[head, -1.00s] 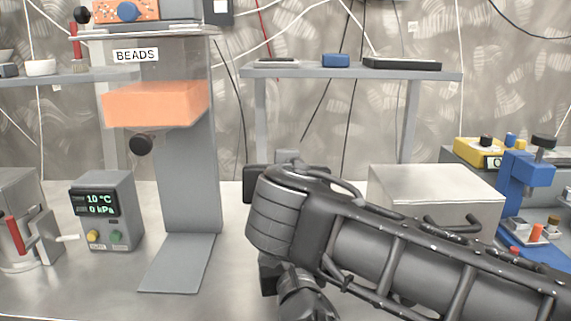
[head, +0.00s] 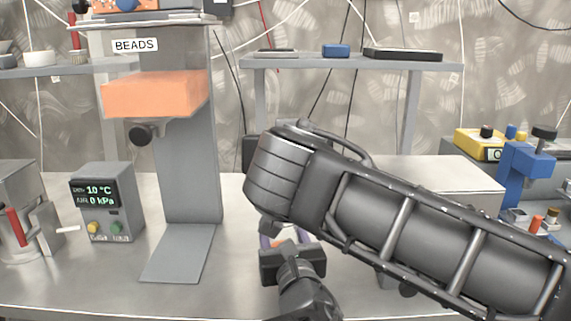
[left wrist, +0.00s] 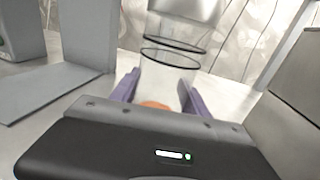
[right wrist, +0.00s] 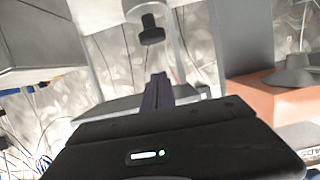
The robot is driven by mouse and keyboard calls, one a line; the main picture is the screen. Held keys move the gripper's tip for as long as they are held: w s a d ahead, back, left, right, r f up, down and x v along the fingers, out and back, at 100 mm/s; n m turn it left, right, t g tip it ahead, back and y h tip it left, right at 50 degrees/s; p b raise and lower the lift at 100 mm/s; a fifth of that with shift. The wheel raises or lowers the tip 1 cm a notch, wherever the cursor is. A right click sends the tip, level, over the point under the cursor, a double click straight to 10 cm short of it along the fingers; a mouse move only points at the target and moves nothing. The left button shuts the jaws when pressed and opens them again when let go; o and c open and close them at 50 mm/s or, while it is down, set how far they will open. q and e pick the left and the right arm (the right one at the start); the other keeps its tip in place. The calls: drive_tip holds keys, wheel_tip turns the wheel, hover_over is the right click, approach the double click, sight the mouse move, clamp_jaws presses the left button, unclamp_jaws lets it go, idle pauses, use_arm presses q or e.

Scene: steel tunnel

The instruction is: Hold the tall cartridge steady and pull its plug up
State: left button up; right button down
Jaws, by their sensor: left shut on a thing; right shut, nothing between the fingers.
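The tall cartridge (left wrist: 158,72) is a clear cylinder with two black rings inside and orange at its bottom, in the left wrist view. My left gripper (left wrist: 157,88) is shut on it, a purple finger on each side. In the head view the left gripper (head: 286,240) is low in the centre, and my right forearm hides most of the cartridge. The right wrist view looks upside down. There a black knob on a stem, apparently the plug (right wrist: 151,32), lies apart beyond the fingertips of my right gripper (right wrist: 157,78), which is shut and empty. The forearm hides that gripper in the head view.
The BEADS stand (head: 190,180) with its orange hopper (head: 155,94) is left of the grippers. A small display box (head: 108,200) is further left. A pale box (head: 440,172) is behind my right forearm, and a raised shelf (head: 350,62) is at the back.

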drive_tip(key=v, duration=1)
drive_tip(key=c, duration=2.1)
unclamp_jaws()
drive_tip(key=o, duration=0.3)
drive_tip(key=shift+w, duration=0.4)
drive_tip(key=o, duration=0.6)
drive_tip(key=w+y, duration=0.1)
drive_tip(key=w, duration=0.1)
drive_tip(key=w+d+n+y, duration=0.1)
drive_tip(key=w, duration=0.1)
drive_tip(key=w+n+t+y, duration=0.1)
drive_tip(key=w, duration=0.1)
drive_tip(key=shift+d+f, duration=0.2)
drive_tip(key=shift+f, duration=0.15)
drive_tip(key=shift+o, duration=0.9)
drive_tip(key=w+d+f+n+y, duration=0.1)
drive_tip(key=w+f+n+y, duration=0.1)
drive_tip(key=shift+w+d+y, duration=0.1)
drive_tip(key=shift+d+y, duration=0.1)
drive_tip(key=shift+y, duration=0.2)
drive_tip(key=s+d+f+n+g+y, duration=0.3)
drive_tip(key=f+n+y, duration=0.2)
drive_tip(key=f+y, duration=0.1)
drive_tip(key=shift+s+f+y, duration=0.2)
drive_tip(key=shift+s+y, duration=0.15)
drive_tip(key=shift+y, duration=0.15)
